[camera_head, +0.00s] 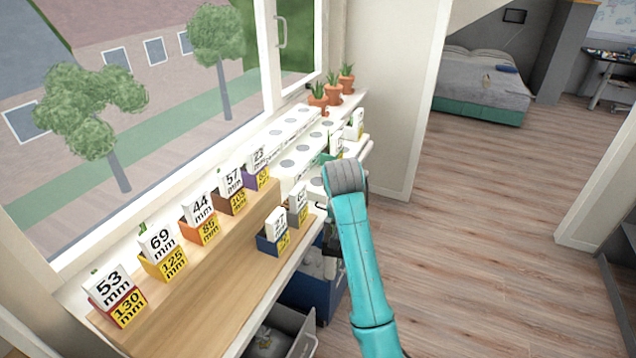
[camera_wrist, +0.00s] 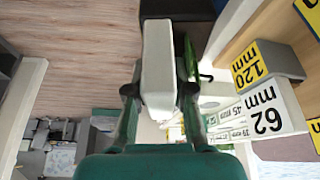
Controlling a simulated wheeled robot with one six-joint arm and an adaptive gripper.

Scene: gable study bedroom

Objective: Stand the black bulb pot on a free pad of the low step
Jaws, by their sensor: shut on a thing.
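My gripper (camera_wrist: 160,100) is shut on the black bulb pot (camera_wrist: 185,10). In the wrist view a blank white card stands up from the pot between the fingers, with a green shoot beside it. Part of the pot is cut off by the frame's top edge. In the head view my arm hides most of the gripper and the pot. The white stepped stand (camera_head: 285,170) has rows of round grey pads, several of them bare. Its low step is partly hidden by my arm. White labels (camera_wrist: 230,120) with millimetre sizes show on the stand in the wrist view.
Several labelled pots stand on the wooden board (camera_head: 190,300), including a blue pot (camera_head: 270,243) and a grey pot (camera_wrist: 275,62) close to my arm. Two labelled pots stand at the stand's far end. Terracotta pots (camera_head: 333,94) are behind. A blue crate (camera_head: 325,300) is below; floor is clear rightward.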

